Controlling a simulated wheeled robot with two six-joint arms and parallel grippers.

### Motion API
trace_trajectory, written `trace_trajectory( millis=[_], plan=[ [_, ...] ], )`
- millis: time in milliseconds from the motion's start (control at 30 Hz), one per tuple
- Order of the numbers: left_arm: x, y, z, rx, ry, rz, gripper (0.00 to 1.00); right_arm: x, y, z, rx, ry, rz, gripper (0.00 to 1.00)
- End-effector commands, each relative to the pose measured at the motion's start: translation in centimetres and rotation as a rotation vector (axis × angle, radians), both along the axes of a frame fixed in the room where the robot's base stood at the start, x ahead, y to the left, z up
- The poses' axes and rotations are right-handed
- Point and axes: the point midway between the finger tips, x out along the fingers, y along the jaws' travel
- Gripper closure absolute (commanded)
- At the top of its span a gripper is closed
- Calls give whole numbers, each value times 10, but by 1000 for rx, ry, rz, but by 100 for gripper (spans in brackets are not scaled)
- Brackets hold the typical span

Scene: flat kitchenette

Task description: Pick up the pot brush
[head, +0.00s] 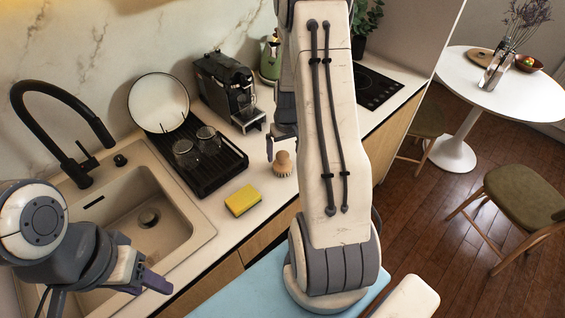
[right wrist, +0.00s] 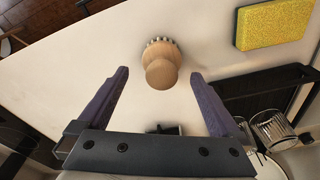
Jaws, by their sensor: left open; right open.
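The pot brush (head: 284,164) has a round wooden knob and pale bristles. It stands on the counter, right of the yellow sponge, in the head view. In the right wrist view the pot brush (right wrist: 161,66) lies ahead of the fingertips, roughly midway between them. My right gripper (right wrist: 160,80) is open and empty, apart from the brush. In the head view my right gripper (head: 277,145) is just behind the brush, partly hidden by my arm. My left gripper (head: 150,281) is open and empty at the lower left, near the sink's front edge.
A yellow sponge (head: 243,200) lies left of the brush. A black drying rack (head: 218,176) holds glasses and a plate (head: 158,102). A coffee machine (head: 226,88) stands behind. The sink (head: 186,241) is at left. Counter around the brush is clear.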

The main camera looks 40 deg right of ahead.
Motion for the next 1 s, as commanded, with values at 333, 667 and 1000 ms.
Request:
trace_trajectory(
  millis=[333, 667, 1000],
  plan=[
    [0, 0, 17, 0, 0, -3, 50, 6, 0, -25, 2, 4, 1, 0],
    [0, 0, 25, 0, 0, -4, 50, 12, -1, -58, 0, -1, 0, 0],
    [0, 0, 25, 0, 0, -4, 50, 12, -1, -58, -1, -2, 0, 46]
  ],
)
